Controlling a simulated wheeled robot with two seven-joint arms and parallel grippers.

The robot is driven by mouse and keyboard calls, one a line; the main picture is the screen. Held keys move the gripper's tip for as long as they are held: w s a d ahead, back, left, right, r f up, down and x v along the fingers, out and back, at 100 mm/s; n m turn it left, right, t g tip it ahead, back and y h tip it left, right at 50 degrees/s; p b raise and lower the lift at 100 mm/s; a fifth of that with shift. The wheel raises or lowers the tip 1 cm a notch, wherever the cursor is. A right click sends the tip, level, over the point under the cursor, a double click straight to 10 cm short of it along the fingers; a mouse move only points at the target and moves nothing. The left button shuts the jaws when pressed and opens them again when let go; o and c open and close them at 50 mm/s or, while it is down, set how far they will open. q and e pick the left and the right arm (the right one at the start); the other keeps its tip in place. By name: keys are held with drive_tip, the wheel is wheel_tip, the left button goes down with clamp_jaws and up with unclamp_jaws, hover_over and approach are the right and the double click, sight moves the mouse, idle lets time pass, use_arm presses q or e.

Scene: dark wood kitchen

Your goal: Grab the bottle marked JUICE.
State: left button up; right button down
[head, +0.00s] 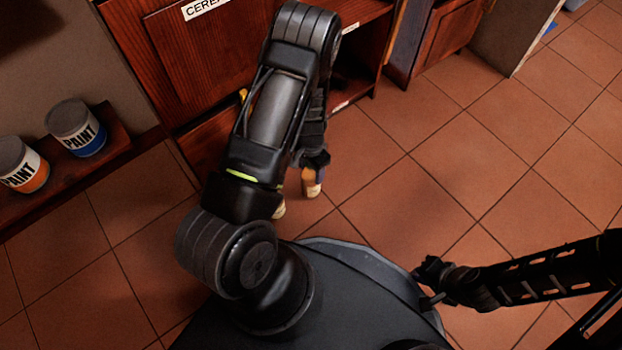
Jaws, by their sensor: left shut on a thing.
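My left arm reaches across the middle of the head view, with its forearm in front of the cabinet. My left gripper (315,160) is shut on a small bottle (311,183) with an orange-tan body and a paler end. The bottle is held in front of the cabinet, over the tiled floor. Its label cannot be read from here, and the fingers cover its upper part. My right gripper (430,285) is at the lower right, beside my base. Its fingers are dark and unclear. No bottle shows at it.
A small cream-coloured end of something (279,211) shows below my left forearm. Two paint cans, one blue-banded (75,127) and one orange-banded (22,164), stand on a wooden shelf (110,143) at left. A dark wood cabinet (205,60) stands behind. The tiled floor (420,190) is clear at right.

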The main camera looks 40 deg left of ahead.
use_arm(q)
clamp_jaws()
idle(0.3)
idle(0.3)
